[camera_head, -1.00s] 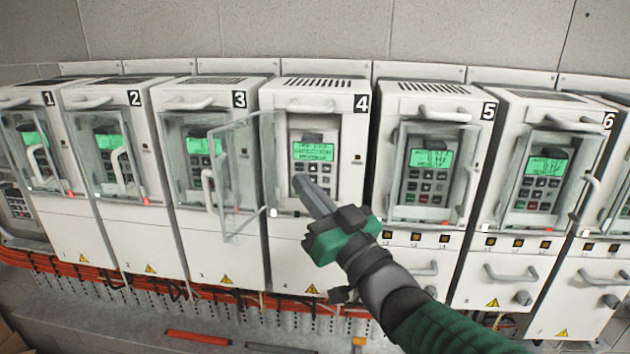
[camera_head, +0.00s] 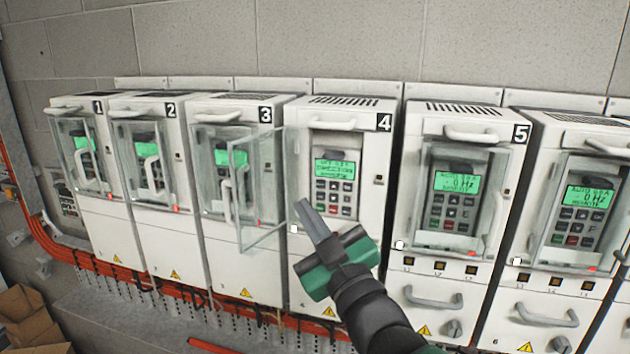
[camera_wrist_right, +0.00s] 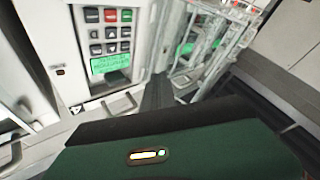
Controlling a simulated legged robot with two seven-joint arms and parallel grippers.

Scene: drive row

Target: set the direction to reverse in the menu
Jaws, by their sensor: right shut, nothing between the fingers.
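Drive 4 (camera_head: 347,110) is a white cabinet whose clear door (camera_head: 267,190) stands swung open to the left. Its green text screen (camera_head: 334,170) is lit, with a keypad (camera_head: 333,197) of small dark, red and green keys below; the menu text is too small to read. The screen also shows in the right wrist view (camera_wrist_right: 110,67), near the keypad (camera_wrist_right: 111,32). My right gripper (camera_head: 304,205) is shut and empty, its fingertips just left of and below the keypad. I cannot tell whether it touches anything. My left gripper is out of view.
Drives 1, 2 and 3 (camera_head: 226,103) stand to the left and drive 5 (camera_head: 460,120) to the right, with clear covers over their lit panels. Orange cables (camera_head: 45,238) run along the lower wall. Cardboard boxes (camera_head: 28,318) lie at the lower left.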

